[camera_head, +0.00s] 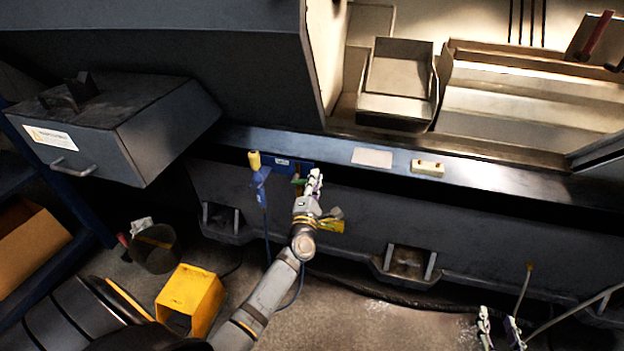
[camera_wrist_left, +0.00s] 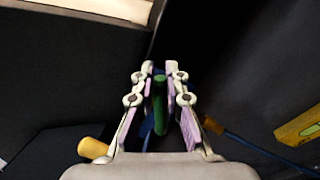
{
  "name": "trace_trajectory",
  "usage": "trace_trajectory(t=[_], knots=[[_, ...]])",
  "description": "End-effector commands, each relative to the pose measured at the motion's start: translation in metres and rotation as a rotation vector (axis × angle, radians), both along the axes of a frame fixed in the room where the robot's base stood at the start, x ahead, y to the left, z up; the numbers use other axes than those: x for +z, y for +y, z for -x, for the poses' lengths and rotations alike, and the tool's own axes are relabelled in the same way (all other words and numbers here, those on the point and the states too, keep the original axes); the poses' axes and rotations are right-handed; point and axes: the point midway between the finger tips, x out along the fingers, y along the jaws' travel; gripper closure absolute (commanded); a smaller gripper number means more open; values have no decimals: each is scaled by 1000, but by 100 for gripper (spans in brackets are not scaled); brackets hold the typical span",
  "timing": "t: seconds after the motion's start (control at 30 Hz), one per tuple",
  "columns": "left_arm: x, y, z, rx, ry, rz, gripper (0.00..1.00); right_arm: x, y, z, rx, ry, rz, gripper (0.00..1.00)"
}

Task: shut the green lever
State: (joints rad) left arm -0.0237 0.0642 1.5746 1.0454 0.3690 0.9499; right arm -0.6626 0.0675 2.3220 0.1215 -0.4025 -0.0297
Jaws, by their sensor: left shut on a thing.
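The green lever (camera_wrist_left: 160,92) shows between the two fingers of my left gripper (camera_wrist_left: 160,80) in the left wrist view. In the head view a small green bit of the lever (camera_head: 299,182) shows just left of my left gripper (camera_head: 314,178), at the dark front panel below the machine's ledge. The left gripper is shut on the lever; the fingers hide part of it. My right gripper (camera_head: 501,328) is at the bottom right of the head view, with its fingers apart and nothing between them.
A blue fitting with a yellow top (camera_head: 255,161) stands left of the lever, with a blue hose hanging down. A grey drawer box (camera_head: 115,120) juts out above. A cream block (camera_head: 427,167) lies on the ledge.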

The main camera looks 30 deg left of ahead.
Motion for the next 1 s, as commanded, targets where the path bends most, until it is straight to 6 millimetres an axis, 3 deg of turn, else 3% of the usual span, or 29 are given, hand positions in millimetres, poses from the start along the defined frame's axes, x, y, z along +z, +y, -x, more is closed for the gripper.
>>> trace_trajectory(t=[0.2, 0.4, 0.7, 1.0], knots=[[-17, -4, 0, -2, 45, -164, 100, 71, -2, -22, -10, -297, 7, 60], [-25, -5, 0, -2, 74, -278, 100, 119, -3, -26, -13, -483, 11, 60], [-31, -5, 0, -3, 95, -368, 100, 153, -3, -23, -14, -619, 12, 60], [-32, -5, 0, -3, 100, -384, 100, 159, -3, -22, -15, -643, 13, 60]])
